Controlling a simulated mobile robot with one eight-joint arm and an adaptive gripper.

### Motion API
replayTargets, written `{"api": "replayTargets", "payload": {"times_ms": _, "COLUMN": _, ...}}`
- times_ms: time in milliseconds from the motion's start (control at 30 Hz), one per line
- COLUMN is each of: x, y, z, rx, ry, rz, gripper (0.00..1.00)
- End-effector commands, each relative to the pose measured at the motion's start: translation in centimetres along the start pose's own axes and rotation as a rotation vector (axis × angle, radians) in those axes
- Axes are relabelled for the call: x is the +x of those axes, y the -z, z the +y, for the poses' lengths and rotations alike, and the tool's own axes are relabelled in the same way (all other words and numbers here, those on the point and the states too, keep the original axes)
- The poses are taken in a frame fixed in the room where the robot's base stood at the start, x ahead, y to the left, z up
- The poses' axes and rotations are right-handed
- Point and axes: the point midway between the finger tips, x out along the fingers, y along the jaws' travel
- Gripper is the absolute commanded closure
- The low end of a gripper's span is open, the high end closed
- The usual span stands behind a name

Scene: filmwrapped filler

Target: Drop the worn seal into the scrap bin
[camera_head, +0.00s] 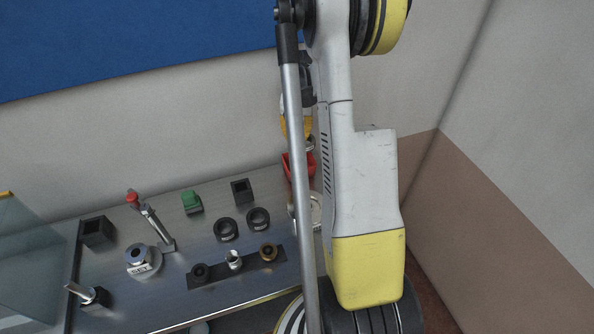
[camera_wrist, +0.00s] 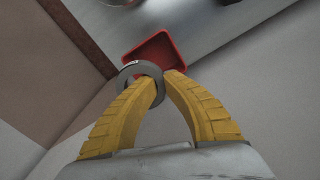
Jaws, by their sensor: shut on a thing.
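My gripper (camera_wrist: 162,80) has its yellow fingers closed at the tips on a dark grey ring (camera_wrist: 139,68), which looks like the worn seal. In the wrist view the ring sits at the fingertips, its lower part partly covered by the left finger. The red scrap bin (camera_wrist: 158,47) is just beyond the ring in that view, and the ring overlaps its near left edge. In the head view the red bin (camera_head: 311,166) is partly hidden behind my arm, at the bench's back right.
Two black rings (camera_head: 226,230) lie on the metal bench (camera_head: 205,268). In front is a dark strip with several fittings (camera_head: 234,259). A red-knobbed lever (camera_head: 150,218), a green block (camera_head: 191,202) and dark square holders (camera_head: 97,232) stand around. A wall rises close behind.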

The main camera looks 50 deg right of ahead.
Motion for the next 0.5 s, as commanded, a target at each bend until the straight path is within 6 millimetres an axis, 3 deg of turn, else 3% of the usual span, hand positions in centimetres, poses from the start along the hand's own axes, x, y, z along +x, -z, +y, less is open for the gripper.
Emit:
{"api": "replayTargets", "payload": {"times_ms": 100, "x": 0.96, "y": -0.01, "z": -0.01, "rx": 0.000, "ry": 0.000, "rz": 0.000, "gripper": 1.00}}
{"api": "replayTargets", "payload": {"times_ms": 367, "x": 0.92, "y": -0.03, "z": -0.02, "rx": 0.000, "ry": 0.000, "rz": 0.000, "gripper": 1.00}}
{"api": "replayTargets", "payload": {"times_ms": 400, "x": 0.92, "y": -0.03, "z": -0.02, "rx": 0.000, "ry": 0.000, "rz": 0.000, "gripper": 0.79}}
{"api": "replayTargets", "payload": {"times_ms": 433, "x": 0.92, "y": -0.03, "z": -0.02, "rx": 0.000, "ry": 0.000, "rz": 0.000, "gripper": 0.70}}
{"api": "replayTargets", "payload": {"times_ms": 500, "x": 0.92, "y": -0.03, "z": -0.02, "rx": 0.000, "ry": 0.000, "rz": 0.000, "gripper": 0.68}}
